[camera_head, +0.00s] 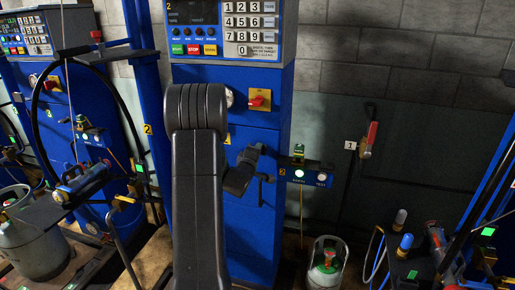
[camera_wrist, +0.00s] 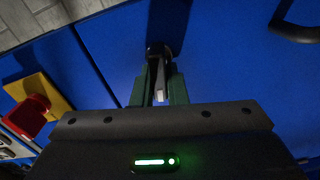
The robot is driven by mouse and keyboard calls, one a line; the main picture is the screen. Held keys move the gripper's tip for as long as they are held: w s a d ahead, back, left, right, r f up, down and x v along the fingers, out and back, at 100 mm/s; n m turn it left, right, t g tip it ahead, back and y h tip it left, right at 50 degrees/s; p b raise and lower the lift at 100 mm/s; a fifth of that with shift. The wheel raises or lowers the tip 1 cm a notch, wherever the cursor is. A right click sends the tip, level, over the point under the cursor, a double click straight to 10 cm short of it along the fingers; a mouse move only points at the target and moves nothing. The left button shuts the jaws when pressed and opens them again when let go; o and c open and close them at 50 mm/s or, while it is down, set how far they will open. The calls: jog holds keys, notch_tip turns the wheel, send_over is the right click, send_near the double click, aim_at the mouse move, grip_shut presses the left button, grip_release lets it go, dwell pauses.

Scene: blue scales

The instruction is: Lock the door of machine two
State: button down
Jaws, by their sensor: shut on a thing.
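Machine two (camera_head: 235,74) is a blue cabinet with a keypad, marked with a yellow 2. Its blue door (camera_head: 245,235) looks closed in the head view. In the wrist view, a dark round lock (camera_wrist: 158,49) sits on the blue panel (camera_wrist: 220,70). My gripper (camera_wrist: 160,88) is shut on a small grey key-like piece (camera_wrist: 160,82) standing at this lock. The fingers hide part of the piece, so how it is turned is unclear. In the head view my gripper (camera_head: 253,154) is against the cabinet front, partly behind my dark arm.
A red switch on a yellow plate (camera_head: 259,99) is above; it also shows in the wrist view (camera_wrist: 38,103). A dark handle (camera_wrist: 298,31) is at the wrist view's upper right. A gas cylinder (camera_head: 326,265) stands on a scale at lower right.

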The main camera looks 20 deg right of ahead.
jog(key=shift+f+n+p, duration=0.15)
jog(key=shift+n+p, duration=0.15)
jog(key=shift+n, duration=0.9)
jog(key=c, duration=1.4)
grip_release()
jog(key=shift+c, duration=0.2)
jog(key=shift+a, duration=0.1)
jog(key=b+v, duration=0.2)
jog(key=v, duration=1.1)
jog(key=shift+s+a, duration=0.25)
jog(key=shift+s, duration=0.05)
jog(key=shift+d, duration=0.1)
jog(key=p+x, duration=0.2)
jog(key=x, duration=1.2)
